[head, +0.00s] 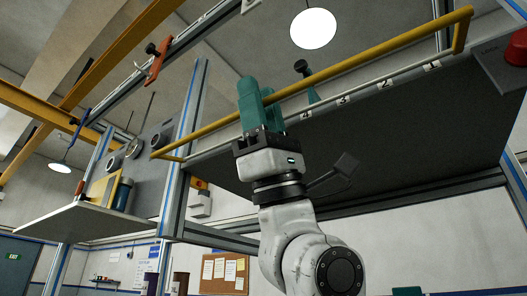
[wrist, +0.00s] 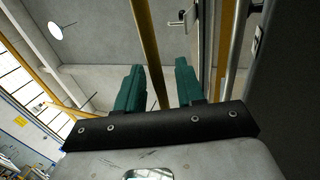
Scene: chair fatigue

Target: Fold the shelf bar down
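The shelf bar is a long yellow rail (head: 360,62) along the front edge of the raised shelf, with a bent end at each side. My gripper (head: 256,92) has green fingers pointing up and stands at the bar's left half; its near finger hides a short piece of the bar. In the wrist view the two fingers (wrist: 160,80) are apart, and the yellow bar (wrist: 146,40) runs in the gap between them. The gripper looks open, not closed on the bar. I cannot tell whether a finger touches the bar.
The dark shelf underside (head: 400,125) lies behind and right of my arm, with numbered labels on its front edge. A red object (head: 516,48) is at the far right. A side shelf (head: 75,222) with several items stands left, beside a blue-striped upright post (head: 183,150).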

